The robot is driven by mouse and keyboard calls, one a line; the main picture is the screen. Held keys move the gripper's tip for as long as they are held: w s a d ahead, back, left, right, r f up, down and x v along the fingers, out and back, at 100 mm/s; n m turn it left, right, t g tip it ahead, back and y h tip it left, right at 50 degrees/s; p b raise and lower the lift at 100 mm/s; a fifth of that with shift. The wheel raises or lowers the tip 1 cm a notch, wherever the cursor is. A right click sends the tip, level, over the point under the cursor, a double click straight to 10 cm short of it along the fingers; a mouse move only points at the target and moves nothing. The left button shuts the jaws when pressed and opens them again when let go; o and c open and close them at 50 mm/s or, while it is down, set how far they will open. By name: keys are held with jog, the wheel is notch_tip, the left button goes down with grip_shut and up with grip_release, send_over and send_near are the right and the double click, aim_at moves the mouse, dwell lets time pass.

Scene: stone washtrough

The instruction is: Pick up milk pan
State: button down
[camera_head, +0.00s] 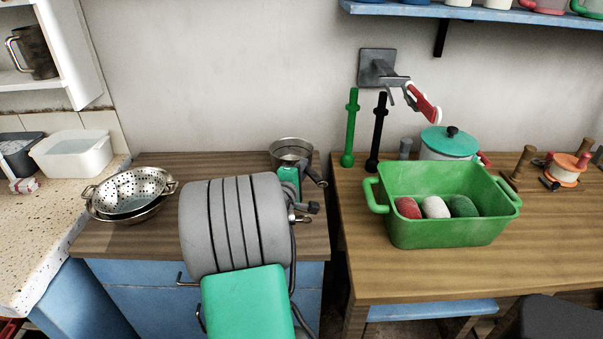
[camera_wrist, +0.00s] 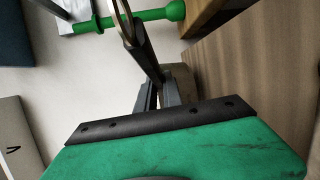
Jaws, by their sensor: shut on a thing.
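The milk pan (camera_head: 291,149) is a small dark metal pan at the back right of the left wooden counter, close to the wall. Its handle points down and to the right in the head view. My gripper (camera_head: 301,168) is at the near side of the pan, partly hidden by its own green hand. In the wrist view my gripper (camera_wrist: 158,97) is shut on the pan's handle (camera_wrist: 146,52), whose looped end shows at the top. Whether the pan rests on the counter or is just above it, I cannot tell.
A colander (camera_head: 133,187) sits in a bowl at the counter's left. On the right table are a green tub (camera_head: 440,230) with several balls of yarn, a lidded pot (camera_head: 450,142), and green (camera_head: 350,130) and black (camera_head: 378,135) upright rods near the gap between counters.

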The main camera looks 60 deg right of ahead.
jog(key=s+a+r+p, duration=0.2)
jog(key=s+a+r, duration=0.5)
jog(key=a+r, duration=0.3)
jog(key=shift+a+r, duration=0.25)
jog(key=shift+a, duration=0.9)
